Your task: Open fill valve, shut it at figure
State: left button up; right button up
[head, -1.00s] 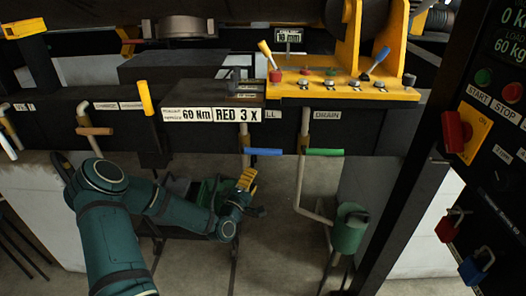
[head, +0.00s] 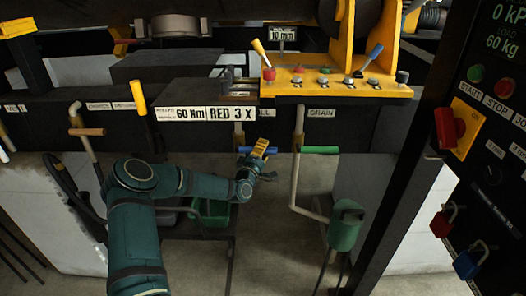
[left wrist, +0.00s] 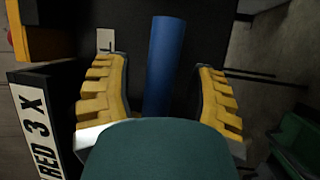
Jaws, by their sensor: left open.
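The blue fill valve handle (left wrist: 160,65) lies between the two yellow-padded fingers of my open left gripper (left wrist: 160,98) in the left wrist view, with a gap on each side. In the head view my left gripper (head: 262,148) is at the handle under the partly covered label ending in "LL" (head: 264,113) and hides most of the handle. The display (head: 508,14) at the top right reads 0 kP, with LOAD 60 kg below. My right gripper is not in view.
The green drain handle (head: 319,149) sits close to the right of my left gripper. A green can (head: 345,228) stands below it. A green bin (head: 212,212) is under my forearm.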

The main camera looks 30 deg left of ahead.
pick_arm(q)
grip_shut()
dwell(0.3)
jog(key=shift+f+m+g+b, duration=0.3)
jog(key=shift+f+m+b, duration=0.3)
jog(key=shift+m, duration=0.2)
jog(key=shift+s+a+f+m+g+h+b, duration=0.25)
jog(key=shift+f+m+g+b, duration=0.2)
jog(key=shift+f+m+b, duration=0.4)
jog(key=shift+s+a+f+m+g+b, duration=0.1)
jog(key=shift+a+f+m+g+b, duration=0.35)
jog(key=shift+m, duration=0.55)
jog(key=shift+s+a+f+m+g+h+b, duration=0.2)
jog(key=shift+f+m+g+b, duration=0.2)
jog(key=shift+f+m+b, duration=0.4)
